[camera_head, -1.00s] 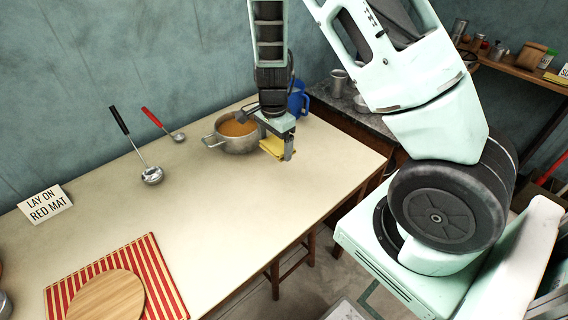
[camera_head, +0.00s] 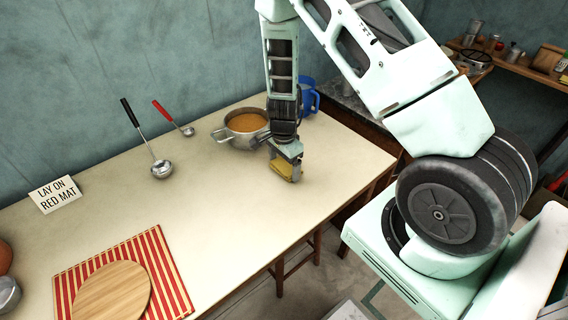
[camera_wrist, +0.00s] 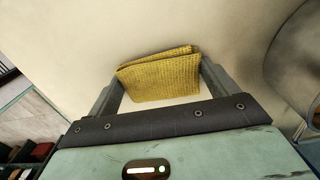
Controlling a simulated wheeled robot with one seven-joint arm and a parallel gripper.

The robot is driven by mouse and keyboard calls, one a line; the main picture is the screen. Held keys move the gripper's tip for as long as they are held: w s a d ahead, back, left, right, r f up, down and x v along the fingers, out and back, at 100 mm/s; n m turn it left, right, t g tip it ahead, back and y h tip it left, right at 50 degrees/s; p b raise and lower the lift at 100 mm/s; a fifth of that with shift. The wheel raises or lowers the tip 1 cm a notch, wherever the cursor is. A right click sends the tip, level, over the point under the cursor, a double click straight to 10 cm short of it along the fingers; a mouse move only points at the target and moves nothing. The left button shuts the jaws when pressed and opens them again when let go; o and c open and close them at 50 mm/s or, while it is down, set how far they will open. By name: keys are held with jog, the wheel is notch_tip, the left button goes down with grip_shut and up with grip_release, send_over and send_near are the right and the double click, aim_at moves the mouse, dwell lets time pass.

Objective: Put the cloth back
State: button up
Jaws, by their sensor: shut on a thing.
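The folded yellow cloth (camera_wrist: 160,76) is between the two fingers of my gripper (camera_wrist: 158,88) in the wrist view, and the fingers are shut on it. In the head view my gripper (camera_head: 286,174) points down over the table, just in front of the pot, with the cloth (camera_head: 283,167) at its tips. The cloth is low over the table top; I cannot tell whether it touches the surface.
A pot of orange soup (camera_head: 246,124) stands right behind my gripper, with a blue jug (camera_head: 309,97) beyond. Two ladles (camera_head: 161,168) lie to the left. A sign (camera_head: 55,194) reads "LAY ON RED MAT". A red striped mat (camera_head: 170,275) bears a round wooden board (camera_head: 112,294). The table's middle is clear.

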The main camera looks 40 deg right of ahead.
aim_at(284, 164)
jog(key=shift+f, duration=0.2)
jog(key=o, duration=0.8)
jog(key=shift+r, duration=0.1)
notch_tip(284, 164, up, 12)
jog(key=s+a+r+n+y, duration=0.1)
jog(key=s+a+r+n, duration=0.4)
jog(key=a, duration=0.4)
jog(key=s+a+r+n+y, duration=0.1)
jog(key=s+a+r+n, duration=0.25)
jog(key=a+n, duration=0.4)
jog(key=s+a+r+n, duration=0.3)
jog(key=s+n, duration=0.3)
jog(key=s, duration=0.2)
jog(key=s+a+r+n+h, duration=0.1)
jog(key=s+a+r+n, duration=0.3)
jog(key=s+n, duration=0.3)
jog(key=shift+s+r, duration=0.25)
jog(key=shift+s, duration=0.15)
